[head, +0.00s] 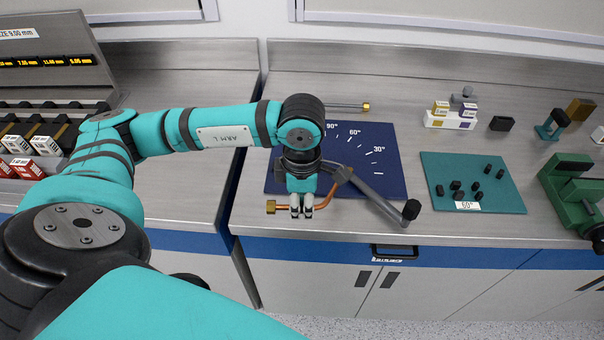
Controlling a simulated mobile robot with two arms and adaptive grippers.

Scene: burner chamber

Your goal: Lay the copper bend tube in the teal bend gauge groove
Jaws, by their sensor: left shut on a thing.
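The copper bend tube (325,197) has a brass nut (271,207) at its left end and bends upward to the right by the tube bender's pivot. My left gripper (301,211) is shut on the tube near the nut, at the front edge of the blue angle board (385,150). My own wrist hides part of the tube and the bender. The teal bend gauge (452,167) lies flat to the right, with several black pegs and a white angle label (467,206). No tube lies on it. My right gripper is out of view.
The bender's grey lever (375,197) with black knob (411,209) reaches toward the front edge, between tube and gauge. A green vise (575,190) stands at far right. Small blocks (450,121) stand behind the gauge. A rod with a brass end (367,107) lies behind the board.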

